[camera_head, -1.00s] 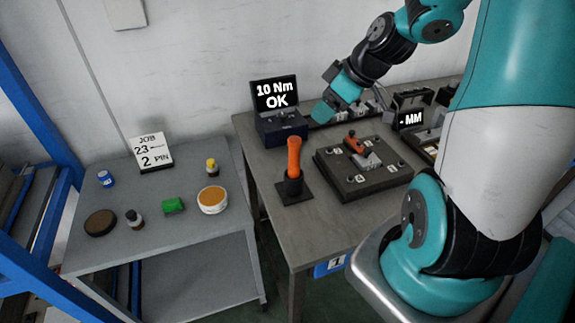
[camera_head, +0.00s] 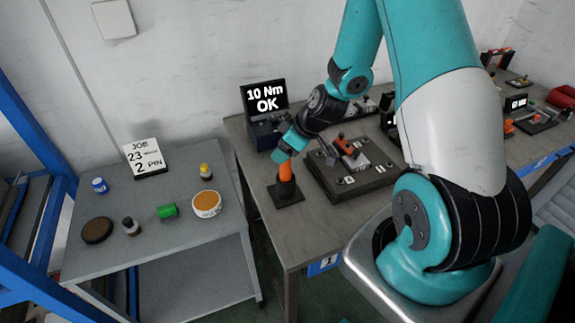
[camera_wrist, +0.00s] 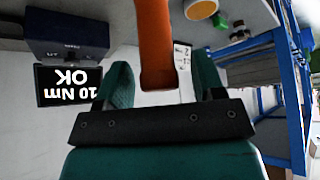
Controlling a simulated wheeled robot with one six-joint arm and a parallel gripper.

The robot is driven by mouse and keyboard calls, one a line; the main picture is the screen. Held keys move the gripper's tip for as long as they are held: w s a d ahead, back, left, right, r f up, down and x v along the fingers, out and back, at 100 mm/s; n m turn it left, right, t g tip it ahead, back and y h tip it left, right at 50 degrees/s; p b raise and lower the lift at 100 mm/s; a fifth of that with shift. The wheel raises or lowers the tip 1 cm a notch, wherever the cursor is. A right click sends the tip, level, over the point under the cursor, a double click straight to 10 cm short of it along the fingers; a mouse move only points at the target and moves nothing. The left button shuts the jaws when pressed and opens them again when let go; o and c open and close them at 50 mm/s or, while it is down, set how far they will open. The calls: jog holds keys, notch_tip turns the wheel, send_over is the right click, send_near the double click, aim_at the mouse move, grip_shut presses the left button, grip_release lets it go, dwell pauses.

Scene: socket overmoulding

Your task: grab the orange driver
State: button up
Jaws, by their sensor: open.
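The orange driver (camera_head: 286,172) stands upright in a black stand (camera_head: 287,193) near the left side of the work table. My gripper (camera_head: 284,153) is at the top of its handle, coming from above and behind. In the wrist view the driver's orange shaft (camera_wrist: 153,45) reaches down between the two teal fingers of my open gripper (camera_wrist: 163,82). There is a visible gap on each side of it. The head view hides the top of the driver behind the gripper.
A box with a "10 Nm OK" screen (camera_head: 265,104) stands close behind the driver. A dark fixture plate (camera_head: 347,180) with an orange-handled clamp lies just to the right. A grey side table (camera_head: 150,260) with small pots and a "JOB 23 2 PIN" card (camera_head: 145,157) stands left.

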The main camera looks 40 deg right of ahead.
jog(key=shift+x, duration=0.85)
jog(key=shift+c, duration=0.3)
grip_shut()
jog(key=shift+r, duration=0.15)
